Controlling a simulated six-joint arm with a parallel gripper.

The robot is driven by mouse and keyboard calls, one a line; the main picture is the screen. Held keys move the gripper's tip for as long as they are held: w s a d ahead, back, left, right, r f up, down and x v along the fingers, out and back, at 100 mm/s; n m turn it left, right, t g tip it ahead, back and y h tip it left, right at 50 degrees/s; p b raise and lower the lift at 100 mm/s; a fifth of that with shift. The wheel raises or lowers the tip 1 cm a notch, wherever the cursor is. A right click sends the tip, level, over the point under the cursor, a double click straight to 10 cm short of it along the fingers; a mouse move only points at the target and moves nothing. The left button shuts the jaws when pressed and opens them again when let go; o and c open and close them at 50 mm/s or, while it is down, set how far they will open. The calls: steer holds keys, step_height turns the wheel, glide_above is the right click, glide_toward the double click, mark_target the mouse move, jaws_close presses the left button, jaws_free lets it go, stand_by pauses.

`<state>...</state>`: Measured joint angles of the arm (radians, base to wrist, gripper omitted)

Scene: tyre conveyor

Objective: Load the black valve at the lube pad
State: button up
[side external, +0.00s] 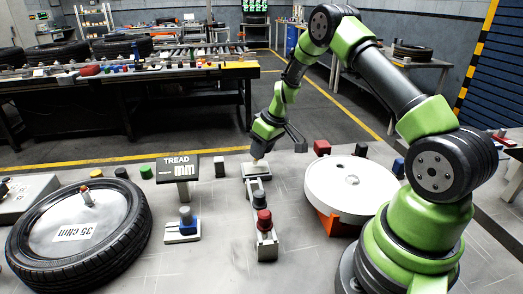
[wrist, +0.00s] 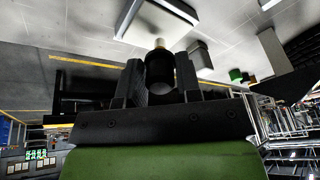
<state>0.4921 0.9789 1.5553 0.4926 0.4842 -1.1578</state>
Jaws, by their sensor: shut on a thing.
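My gripper (wrist: 160,78) is shut on the black valve (wrist: 158,68), which shows between the fingers with its pale tan tip pointing away from the gripper. In the side view my gripper (side external: 258,153) points down over a small pale block (side external: 257,171), which looks like the lube pad. The valve's tan tip is just above or at this block; I cannot tell whether they touch. Most of the valve's body is hidden by the fingers in the side view.
A rack (side external: 266,245) with a red-topped valve stands in front of the pad. A TREAD sign (side external: 178,168) and a blue valve (side external: 185,218) stand left. A tyre (side external: 130,240) lies far left. A white round table (side external: 320,190) on an orange base is right.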

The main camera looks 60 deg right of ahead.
steer(key=shift+r, duration=3.1)
